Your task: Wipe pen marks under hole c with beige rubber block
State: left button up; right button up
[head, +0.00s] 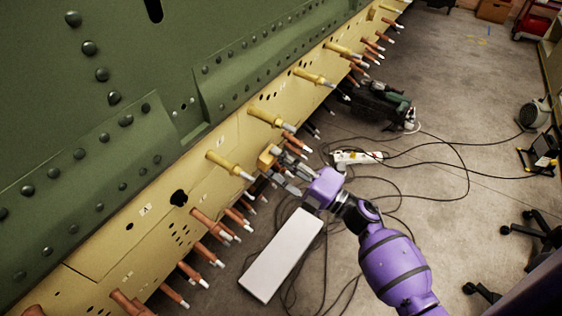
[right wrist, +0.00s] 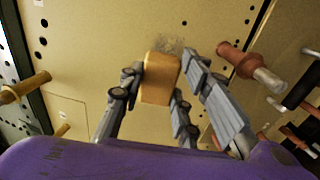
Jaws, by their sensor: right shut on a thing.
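My right gripper (head: 276,168) reaches in from the lower right to the yellow fuselage panel. It is shut on the beige rubber block (right wrist: 160,78), which also shows between the fingers in the head view (head: 268,157). In the right wrist view the block is at the panel, its far end at the lower edge of a patch of grey pen scribble (right wrist: 170,45). The block hides part of the patch. A small dark hole (right wrist: 184,23) lies just beyond the scribble. I cannot read a letter c in either view. My left gripper is not in view.
Yellow fasteners (head: 228,165) and copper-coloured fasteners (head: 215,225) stick out of the panel around the gripper. One copper fastener (right wrist: 240,58) is close to the right finger. A white box (head: 282,255) and black cables (head: 440,150) lie below. A green skin (head: 80,150) covers the upper left.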

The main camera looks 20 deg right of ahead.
jog(key=shift+w+a+r, duration=0.15)
jog(key=shift+w+a, duration=0.2)
jog(key=shift+w, duration=0.05)
